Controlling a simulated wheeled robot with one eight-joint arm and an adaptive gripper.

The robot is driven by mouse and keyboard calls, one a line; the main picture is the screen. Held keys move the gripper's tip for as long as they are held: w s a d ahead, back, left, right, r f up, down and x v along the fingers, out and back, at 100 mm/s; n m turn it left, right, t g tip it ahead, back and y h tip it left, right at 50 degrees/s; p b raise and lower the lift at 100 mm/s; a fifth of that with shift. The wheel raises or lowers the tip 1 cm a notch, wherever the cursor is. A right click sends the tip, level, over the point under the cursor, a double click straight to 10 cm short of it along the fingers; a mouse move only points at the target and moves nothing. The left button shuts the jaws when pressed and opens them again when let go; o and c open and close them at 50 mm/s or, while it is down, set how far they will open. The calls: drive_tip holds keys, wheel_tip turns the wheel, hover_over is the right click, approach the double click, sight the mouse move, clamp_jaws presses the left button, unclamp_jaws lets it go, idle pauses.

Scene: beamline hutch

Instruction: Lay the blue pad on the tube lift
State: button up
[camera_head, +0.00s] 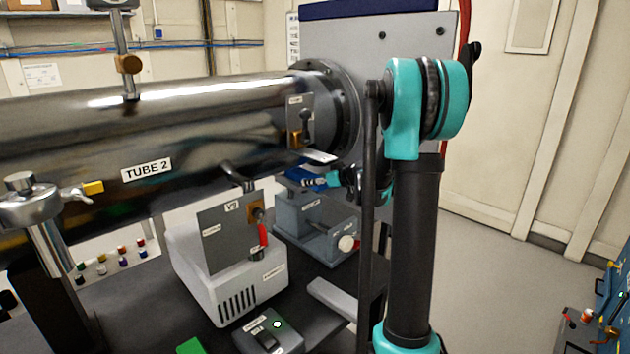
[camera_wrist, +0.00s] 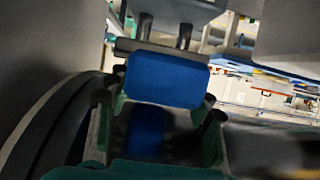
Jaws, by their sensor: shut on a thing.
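The blue pad (camera_head: 308,180) is beneath the flange end of the TUBE 2 pipe (camera_head: 215,125), partly hidden by a metal plate and my gripper. My gripper (camera_head: 330,181) is shut on the pad and reaches in from the right. The tube lift appears to be the grey block (camera_head: 318,228) with a white knob, just below the pad. I cannot tell whether pad and lift touch. In the wrist view the pad (camera_wrist: 167,79) shows as a blue face between the fingers of my gripper (camera_wrist: 158,112). A second dark blue patch shows below it.
A white pump box (camera_head: 240,280) with a panel and red-handled valve stands left of the lift. A grey switch box (camera_head: 268,333) is in front. The large pipe overhead and the grey wall plate (camera_head: 355,50) limit room. Open floor (camera_head: 500,260) lies to the right.

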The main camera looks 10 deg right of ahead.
drive_tip(key=o, duration=1.6)
drive_tip(key=shift+s+d+f+v, duration=0.15)
drive_tip(key=shift+f+v, duration=0.3)
drive_tip(key=shift+v, duration=2.75)
drive_tip(key=shift+s+d+f+v, duration=0.15)
drive_tip(key=shift+f+v, duration=0.3)
drive_tip(key=shift+v, duration=2.8)
drive_tip(key=shift+s+d+f+v, duration=0.15)
drive_tip(key=shift+f+v, duration=0.3)
drive_tip(key=shift+v, duration=2.75)
drive_tip(key=shift+a, duration=0.15)
